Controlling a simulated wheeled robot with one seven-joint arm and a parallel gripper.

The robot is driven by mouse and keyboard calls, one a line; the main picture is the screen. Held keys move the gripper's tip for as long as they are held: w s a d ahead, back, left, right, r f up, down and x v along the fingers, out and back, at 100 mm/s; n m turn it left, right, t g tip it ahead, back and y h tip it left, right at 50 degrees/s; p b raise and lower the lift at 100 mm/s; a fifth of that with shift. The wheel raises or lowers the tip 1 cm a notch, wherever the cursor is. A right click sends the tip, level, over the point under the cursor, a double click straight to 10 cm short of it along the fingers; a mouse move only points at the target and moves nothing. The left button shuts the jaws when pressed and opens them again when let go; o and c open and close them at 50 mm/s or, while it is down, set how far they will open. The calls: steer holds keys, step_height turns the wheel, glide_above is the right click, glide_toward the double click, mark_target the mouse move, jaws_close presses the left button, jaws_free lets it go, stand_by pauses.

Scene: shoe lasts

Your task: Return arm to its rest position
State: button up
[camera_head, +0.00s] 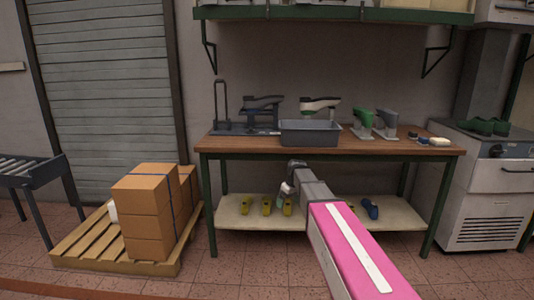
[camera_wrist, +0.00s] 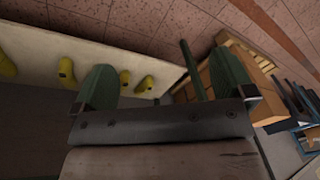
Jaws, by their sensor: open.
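My gripper (camera_head: 287,177) is in front of the workbench, below the height of its top and above the lower shelf (camera_head: 235,217). My arm reaches toward it from the bottom right of the head view. In the wrist view the gripper (camera_wrist: 163,90) shows two green fingers spread wide apart, with nothing between them. Beyond the fingers are the lower shelf (camera_wrist: 105,45) and yellow shoe lasts (camera_wrist: 66,70) on it.
The workbench (camera_head: 225,143) carries a grey bin (camera_head: 310,133), shoe lasts on stands and small items. Cardboard boxes (camera_head: 150,215) on a pallet (camera_head: 85,247) stand at left. A grey machine (camera_head: 487,190) stands at right. Floor in front of the bench is clear.

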steer(key=s+d+f+m, duration=0.2)
steer(key=s+d+f, duration=0.1)
steer(key=s, duration=0.6)
steer(key=s+d+f+m+h, duration=0.1)
steer(key=s+d+f+m, duration=0.2)
steer(key=s, duration=0.5)
steer(key=s+d+f+m+h, duration=0.1)
steer(key=s+d+f+m, duration=0.1)
steer(key=s+f, duration=0.3)
steer(key=s+d, duration=0.1)
steer(key=s, duration=0.3)
steer(key=shift+s, duration=0.35)
